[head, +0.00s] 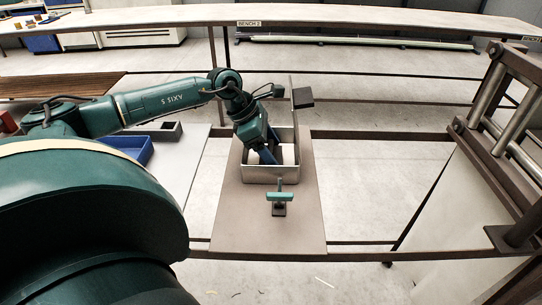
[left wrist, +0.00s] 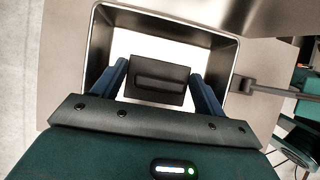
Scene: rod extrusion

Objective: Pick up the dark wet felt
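My left gripper (head: 268,156) reaches down into an open metal box (head: 272,178) on the brown board. In the left wrist view its two blue fingers (left wrist: 158,88) are spread apart inside the box (left wrist: 236,50). A dark block with a slot-like mark (left wrist: 160,80) shows between them over the white interior, with gaps at both sides. It may be the dark felt; I cannot tell for sure, nor whether it is wet. In the head view the gripper hides it. My right gripper is not in view.
A teal T-shaped piece (head: 279,198) stands in front of the box. An upright plate with a dark block (head: 303,97) rises behind it. A blue tray (head: 133,147) is to the left. A metal frame (head: 500,115) stands at the right.

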